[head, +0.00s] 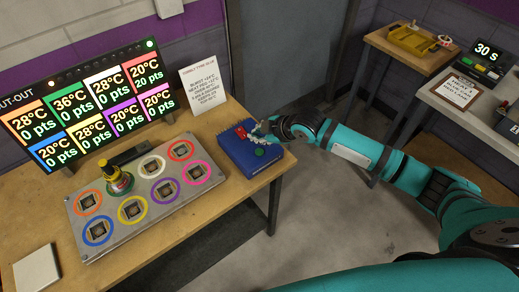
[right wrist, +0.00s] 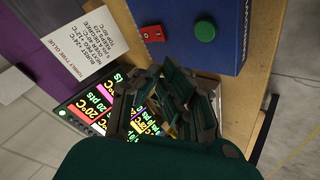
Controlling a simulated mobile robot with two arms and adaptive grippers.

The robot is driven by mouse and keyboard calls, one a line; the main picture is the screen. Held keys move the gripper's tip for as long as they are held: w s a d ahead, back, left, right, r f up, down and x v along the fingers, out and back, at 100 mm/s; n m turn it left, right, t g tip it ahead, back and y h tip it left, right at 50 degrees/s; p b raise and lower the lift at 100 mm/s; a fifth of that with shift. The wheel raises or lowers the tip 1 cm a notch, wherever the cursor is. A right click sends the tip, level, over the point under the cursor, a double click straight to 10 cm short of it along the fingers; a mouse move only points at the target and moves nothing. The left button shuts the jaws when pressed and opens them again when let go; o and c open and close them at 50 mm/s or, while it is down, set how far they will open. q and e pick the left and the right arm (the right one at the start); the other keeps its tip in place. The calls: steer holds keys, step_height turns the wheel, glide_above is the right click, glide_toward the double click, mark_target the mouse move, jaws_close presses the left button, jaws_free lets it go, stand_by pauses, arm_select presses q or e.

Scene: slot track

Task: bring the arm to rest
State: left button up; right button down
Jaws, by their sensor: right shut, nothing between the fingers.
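My right arm reaches in from the right in the head view. Its gripper (head: 262,130) hovers by the far right part of the blue box (head: 252,166). In the right wrist view the gripper (right wrist: 172,108) is shut and empty. The blue box (right wrist: 190,10) carries a red rocker switch (right wrist: 152,32) and a green button (right wrist: 205,31); both show apart from the fingers there. Whether the gripper touches the box cannot be told. My left gripper is out of view.
A metal plate (head: 147,206) with several coloured rings lies on the wooden table, with a yellow-green knobbed piece (head: 117,179) on it. A lit score display (head: 90,110) and a paper sign (head: 203,86) stand behind. Floor (head: 330,205) right of the table is clear.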

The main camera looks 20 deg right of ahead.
stand_by(0.5)
steer(key=s+a+f+m+g, duration=0.1)
steer(key=s+a+f+m, duration=0.15)
steer(key=s, duration=0.45)
steer(key=s+a+f+m, duration=0.1)
steer(key=s+a, duration=0.3)
steer(key=s, duration=0.3)
steer(key=s+d+f+m+g+h, duration=0.1)
steer(key=s+d+m+g+h, duration=0.1)
steer(key=s+d+m, duration=0.5)
steer(key=s+d+m+g+h, duration=0.1)
steer(key=s+d+m+h, duration=0.25)
steer(key=s, duration=0.85)
step_height(320, 180, down, 29)
steer(key=s+g+b, duration=0.1)
steer(key=g+b, duration=0.1)
steer(key=b, duration=0.1)
steer(key=s+d+f+n+b, duration=0.1)
steer(key=s+d+f, duration=0.2)
steer(key=s+f, duration=1.3)
steer(key=shift+s+f+g+y, duration=0.3)
steer(key=shift+f+g+y, duration=0.1)
steer(key=shift+f, duration=0.15)
